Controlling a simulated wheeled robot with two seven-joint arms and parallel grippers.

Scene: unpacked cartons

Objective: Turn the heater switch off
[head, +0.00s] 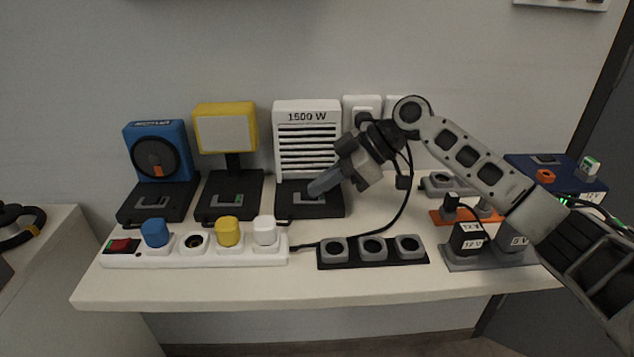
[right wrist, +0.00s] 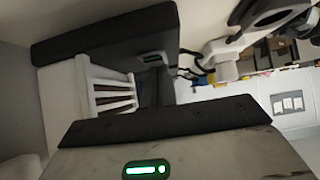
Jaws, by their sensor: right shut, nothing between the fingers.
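The white heater (head: 307,135), marked "1500 W" with dark slots, stands at the back of the table on a black base (head: 290,208). In the right wrist view its slatted white front (right wrist: 107,90) shows with the dark base (right wrist: 100,38). In the head view the fingers partly cover that area, and I cannot tell contact or the switch's position. My left gripper is not in view.
A blue fan (head: 158,152) and a yellow lamp (head: 226,128) stand left of the heater. A white power strip (head: 190,258) with a red switch and coloured plugs lies in front.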

